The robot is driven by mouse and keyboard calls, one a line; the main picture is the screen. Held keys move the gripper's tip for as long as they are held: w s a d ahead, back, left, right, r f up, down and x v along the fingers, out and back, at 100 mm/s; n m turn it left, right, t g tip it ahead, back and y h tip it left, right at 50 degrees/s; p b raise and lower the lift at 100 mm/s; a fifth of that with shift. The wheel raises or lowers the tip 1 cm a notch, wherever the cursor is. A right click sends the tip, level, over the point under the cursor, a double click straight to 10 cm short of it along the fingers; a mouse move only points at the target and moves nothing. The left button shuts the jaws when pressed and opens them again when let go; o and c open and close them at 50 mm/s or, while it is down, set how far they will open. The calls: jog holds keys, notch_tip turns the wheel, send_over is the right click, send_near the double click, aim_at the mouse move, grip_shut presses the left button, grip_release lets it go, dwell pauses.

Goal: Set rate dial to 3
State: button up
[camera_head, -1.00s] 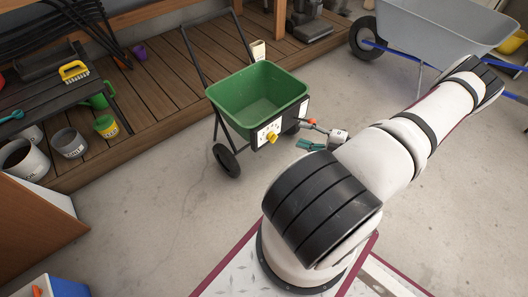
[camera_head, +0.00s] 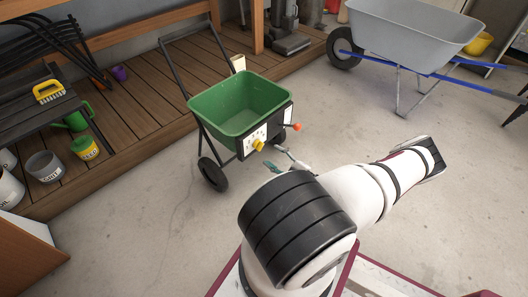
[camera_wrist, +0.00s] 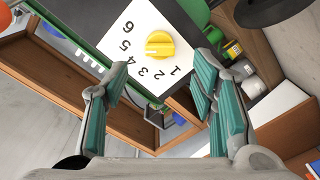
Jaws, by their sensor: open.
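The yellow rate dial (camera_head: 258,145) sits on a white number plate (camera_head: 255,137) on the front of a green spreader hopper (camera_head: 237,110). In the wrist view the dial (camera_wrist: 159,44) shows a raised ridge lying roughly level across it. The numbers 1 to 6 curve around its lower and left side on the plate (camera_wrist: 142,25). Which number the dial points at is unclear. My gripper (camera_wrist: 161,70) is open, its teal fingers apart, with the dial ahead between them and not touched. In the head view my gripper (camera_head: 276,165) is just below and right of the dial, partly hidden by my arm.
An orange-red knob (camera_head: 297,127) sticks out right of the dial. The spreader's black wheel (camera_head: 213,174) stands on concrete. A grey wheelbarrow (camera_head: 415,32) is at the back right, and a wooden deck (camera_head: 150,115) at the left. The floor around the spreader is clear.

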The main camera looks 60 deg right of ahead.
aim_at(259, 145)
jog(key=b+x, duration=0.1)
jog(key=x, duration=0.4)
jog(key=shift+w, duration=0.4)
jog(key=c, duration=1.1)
